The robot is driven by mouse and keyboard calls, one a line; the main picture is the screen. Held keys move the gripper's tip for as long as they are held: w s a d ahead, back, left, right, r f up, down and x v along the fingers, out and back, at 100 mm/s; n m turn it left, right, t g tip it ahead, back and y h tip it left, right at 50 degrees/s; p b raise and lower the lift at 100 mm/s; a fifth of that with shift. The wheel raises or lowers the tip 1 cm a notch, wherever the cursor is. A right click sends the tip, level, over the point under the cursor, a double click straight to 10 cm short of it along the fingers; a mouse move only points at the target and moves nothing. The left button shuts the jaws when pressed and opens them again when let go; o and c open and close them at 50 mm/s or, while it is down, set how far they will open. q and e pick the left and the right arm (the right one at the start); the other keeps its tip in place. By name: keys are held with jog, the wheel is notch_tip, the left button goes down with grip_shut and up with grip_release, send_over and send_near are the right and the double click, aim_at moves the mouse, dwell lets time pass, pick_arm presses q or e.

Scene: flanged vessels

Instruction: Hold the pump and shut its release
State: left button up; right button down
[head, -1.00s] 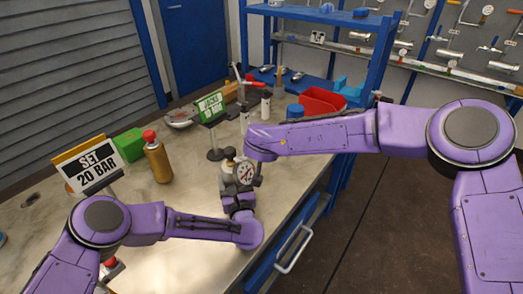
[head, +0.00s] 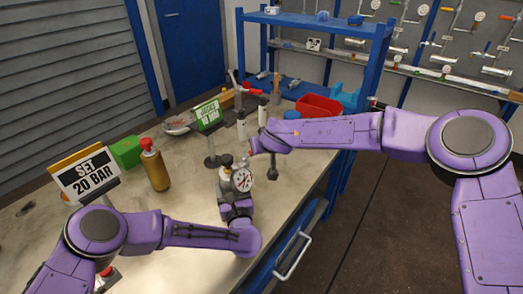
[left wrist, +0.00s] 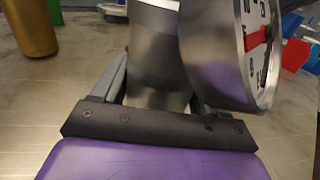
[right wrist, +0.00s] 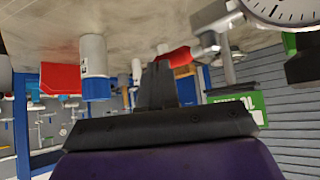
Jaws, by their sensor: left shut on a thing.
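The pump (head: 226,184) stands on the bench, a metal body with a dark top cap and a round white-faced gauge (head: 243,179). My left gripper (head: 236,207) is shut on the pump's metal body, which also shows between its fingers in the left wrist view (left wrist: 155,55), with the gauge (left wrist: 237,45) beside it. My right gripper (head: 273,168) points down just right of the gauge, apart from it. In the right wrist view its dark fingers (right wrist: 160,80) look together and empty, and the gauge (right wrist: 285,8) is at the upper right. I cannot make out the release's setting.
A "SET 20 BAR" sign (head: 90,174), a gold bottle with a red cap (head: 155,168) and a green box (head: 126,151) stand left. A green-faced sign (head: 207,114) stands behind the pump. A red bin (head: 319,106) is at the back right. The bench front is clear.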

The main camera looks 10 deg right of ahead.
jog(key=shift+w+a, duration=0.1)
jog(key=shift+w, duration=0.4)
dwell(0.4)
jog(key=s+d+r, duration=0.6)
jog(key=s+r, duration=0.2)
jog(key=r, duration=0.2)
dwell(0.4)
jog(key=shift+d, duration=0.1)
dwell(1.2)
pick_arm(q)
jog(key=o, duration=1.4)
